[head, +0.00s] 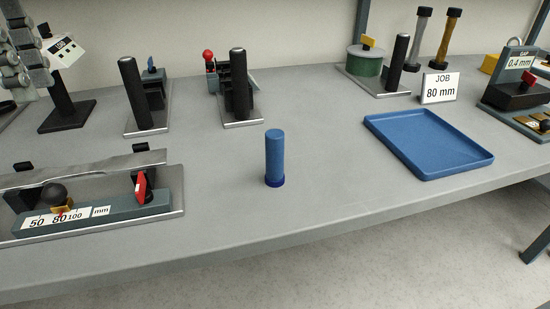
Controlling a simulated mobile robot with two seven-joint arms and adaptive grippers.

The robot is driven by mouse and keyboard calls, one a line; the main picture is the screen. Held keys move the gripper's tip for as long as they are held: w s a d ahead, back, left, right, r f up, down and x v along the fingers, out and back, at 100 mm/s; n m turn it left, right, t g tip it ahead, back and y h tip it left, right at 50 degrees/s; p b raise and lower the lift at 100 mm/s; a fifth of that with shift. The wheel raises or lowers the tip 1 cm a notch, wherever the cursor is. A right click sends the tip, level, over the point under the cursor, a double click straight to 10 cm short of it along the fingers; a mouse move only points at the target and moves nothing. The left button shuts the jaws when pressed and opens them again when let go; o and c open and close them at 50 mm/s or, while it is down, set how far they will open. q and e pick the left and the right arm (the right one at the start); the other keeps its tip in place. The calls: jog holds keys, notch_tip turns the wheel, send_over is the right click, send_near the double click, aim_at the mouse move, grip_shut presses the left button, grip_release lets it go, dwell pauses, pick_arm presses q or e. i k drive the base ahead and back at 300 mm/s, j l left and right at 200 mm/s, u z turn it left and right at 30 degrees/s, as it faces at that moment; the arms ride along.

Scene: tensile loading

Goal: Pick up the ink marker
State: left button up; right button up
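The ink marker appears to be the blue cylinder (275,155) standing upright near the middle of the grey bench, with a darker blue ring at its foot. It stands alone and nothing touches its sides. I cannot make out either of my grippers in the head view.
A blue tray (428,143) lies to the right, with a "JOB 80 mm" sign (440,88) behind it. A scaled fixture (95,212) stands at the front left. Black posts on plates (146,130) stand behind. Bench around the cylinder is clear; its front edge (330,226) is near.

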aim_at(274, 139)
jog(key=k, duration=1.5)
